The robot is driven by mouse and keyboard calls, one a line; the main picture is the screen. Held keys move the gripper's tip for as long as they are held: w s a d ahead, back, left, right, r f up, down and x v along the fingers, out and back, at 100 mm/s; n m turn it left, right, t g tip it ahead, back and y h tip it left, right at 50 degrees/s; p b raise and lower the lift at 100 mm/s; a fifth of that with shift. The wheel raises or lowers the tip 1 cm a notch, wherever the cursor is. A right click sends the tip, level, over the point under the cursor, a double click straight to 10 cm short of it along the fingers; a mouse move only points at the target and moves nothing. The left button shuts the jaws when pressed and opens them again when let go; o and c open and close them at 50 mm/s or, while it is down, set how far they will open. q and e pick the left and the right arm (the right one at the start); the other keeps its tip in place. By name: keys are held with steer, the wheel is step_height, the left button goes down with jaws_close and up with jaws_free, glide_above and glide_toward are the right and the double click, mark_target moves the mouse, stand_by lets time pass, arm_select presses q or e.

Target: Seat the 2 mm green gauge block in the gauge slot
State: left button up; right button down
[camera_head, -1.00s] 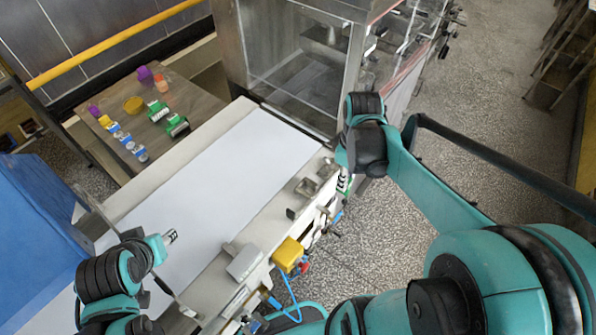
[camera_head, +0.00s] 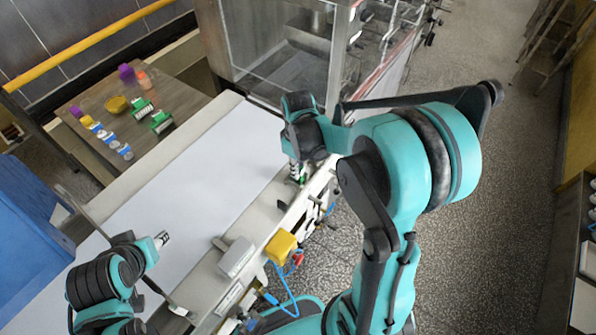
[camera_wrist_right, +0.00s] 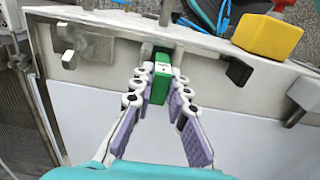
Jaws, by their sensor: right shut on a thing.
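The green gauge block (camera_wrist_right: 161,84) stands between the fingertips of my right gripper (camera_wrist_right: 161,82) in the right wrist view. The fingers press it from both sides, with its far end close to a gap in the pale metal rail (camera_wrist_right: 110,45). I cannot tell whether the block is inside that gap or just in front of it. In the head view my right gripper (camera_head: 298,178) points down over the rail along the belt's right side, with a bit of green at its tips. My left gripper (camera_head: 162,240) hangs over the white belt at lower left; its finger opening is too small to judge.
A yellow box (camera_head: 281,246) and a pale grey box (camera_head: 236,257) sit along the rail. A glass-sided housing (camera_head: 290,60) stands behind. A side table (camera_head: 185,95) holds several small coloured items. The white belt (camera_head: 200,185) is mostly clear.

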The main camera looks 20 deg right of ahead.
steer(key=shift+f, duration=0.6)
steer(key=shift+f, duration=0.15)
steer(key=c, duration=1.5)
jaws_free()
